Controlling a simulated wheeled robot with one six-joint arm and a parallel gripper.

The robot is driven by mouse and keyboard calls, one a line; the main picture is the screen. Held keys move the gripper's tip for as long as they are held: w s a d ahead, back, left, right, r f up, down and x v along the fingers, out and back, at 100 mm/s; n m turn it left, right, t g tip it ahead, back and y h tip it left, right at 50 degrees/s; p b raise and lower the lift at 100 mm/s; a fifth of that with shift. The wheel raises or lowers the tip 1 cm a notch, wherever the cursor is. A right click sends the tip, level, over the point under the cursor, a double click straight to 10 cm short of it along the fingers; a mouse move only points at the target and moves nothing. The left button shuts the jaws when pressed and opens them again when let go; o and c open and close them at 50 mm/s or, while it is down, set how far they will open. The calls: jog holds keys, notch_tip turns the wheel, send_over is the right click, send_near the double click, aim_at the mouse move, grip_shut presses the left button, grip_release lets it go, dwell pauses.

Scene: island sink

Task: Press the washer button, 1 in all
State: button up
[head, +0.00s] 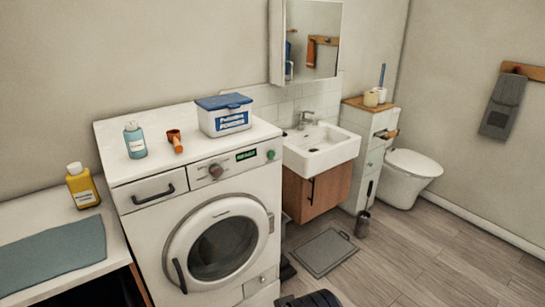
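The white washer (150,235) stands at the left centre in the head view, its round door (222,245) shut. On its front panel, a small round green button (271,155) sits at the right end. Nothing covers the button. My gripper does not show in this view; only a dark part, which seems to be mine, shows at the bottom edge.
A blue-lidded powder box (228,118), a teal bottle (135,140) and an orange-brown scoop (176,142) stand on the washer. A yellow bottle (82,187) stands on the left counter. A sink (322,148) is at the right. A grey mat (324,252) lies on the floor, which is clear further right.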

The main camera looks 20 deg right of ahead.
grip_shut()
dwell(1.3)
